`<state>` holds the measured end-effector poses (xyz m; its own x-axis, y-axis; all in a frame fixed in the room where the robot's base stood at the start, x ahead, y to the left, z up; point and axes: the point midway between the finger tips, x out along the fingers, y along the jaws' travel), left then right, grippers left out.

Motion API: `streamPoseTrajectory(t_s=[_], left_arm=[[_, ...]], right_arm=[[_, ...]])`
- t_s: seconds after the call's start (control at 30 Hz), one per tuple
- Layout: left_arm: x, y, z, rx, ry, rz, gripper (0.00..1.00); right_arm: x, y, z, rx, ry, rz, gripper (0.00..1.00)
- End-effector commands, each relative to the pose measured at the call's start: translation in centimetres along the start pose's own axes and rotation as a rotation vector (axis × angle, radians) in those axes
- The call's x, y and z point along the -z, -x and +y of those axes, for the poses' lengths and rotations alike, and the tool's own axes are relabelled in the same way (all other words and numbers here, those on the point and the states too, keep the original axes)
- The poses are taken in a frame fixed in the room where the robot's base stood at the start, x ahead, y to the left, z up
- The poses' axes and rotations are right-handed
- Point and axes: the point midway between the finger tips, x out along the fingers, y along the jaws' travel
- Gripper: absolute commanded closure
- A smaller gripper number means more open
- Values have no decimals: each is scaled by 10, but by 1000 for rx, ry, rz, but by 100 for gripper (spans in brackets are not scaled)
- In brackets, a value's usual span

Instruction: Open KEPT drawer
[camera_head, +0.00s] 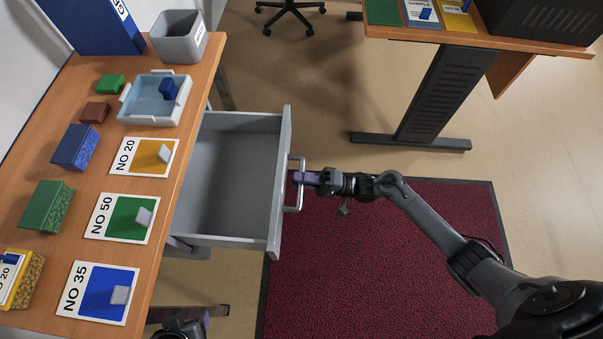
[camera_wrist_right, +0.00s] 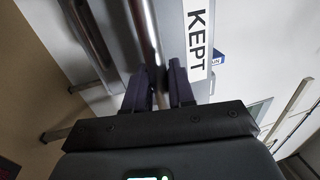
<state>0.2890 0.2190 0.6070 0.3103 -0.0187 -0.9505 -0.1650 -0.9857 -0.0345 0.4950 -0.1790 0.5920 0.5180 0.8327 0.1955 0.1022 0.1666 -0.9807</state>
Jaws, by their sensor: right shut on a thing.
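The KEPT drawer (camera_head: 232,175) is a grey, empty drawer under the wooden table, pulled well out to the right. Its front (camera_head: 279,190) carries a silver bar handle (camera_head: 297,184). My right gripper (camera_head: 303,178) is shut on this handle. In the right wrist view, the fingers of my right gripper (camera_wrist_right: 165,88) stand on both sides of the handle bar (camera_wrist_right: 146,32), beside a white KEPT label (camera_wrist_right: 196,40). Part of my left gripper (camera_head: 190,327) shows at the bottom edge in the head view; its fingertips are hard to make out.
A dark red mat (camera_head: 390,270) lies right of the drawer. A second table (camera_head: 480,35) stands behind.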

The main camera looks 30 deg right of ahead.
Motion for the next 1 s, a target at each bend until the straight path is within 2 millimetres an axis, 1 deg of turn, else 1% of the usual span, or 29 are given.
streamPoseTrajectory(t_s=[0.03, 0.4, 0.43, 0.53, 0.87, 1.0], left_arm=[[0, 0, 0, -2, 2, -1, 37], [-1, 0, 2, -5, 6, -4, 37], [-1, 0, 2, -5, 6, -4, 37], [-2, 0, 1, -4, 4, -4, 37], [-2, 0, -2, 5, -7, -6, 37], [-1, 3, -2, 5, -7, -6, 37]], right_arm=[[0, -1, -3, 5, 2, -5, 100], [-1, -1, -2, 5, 2, -10, 100], [-1, -1, -2, 5, 2, -10, 75], [-1, 0, -2, 4, 1, -10, 59], [0, 2, -1, 1, 0, -8, 58], [0, 12, -1, -2, -1, -7, 58]])
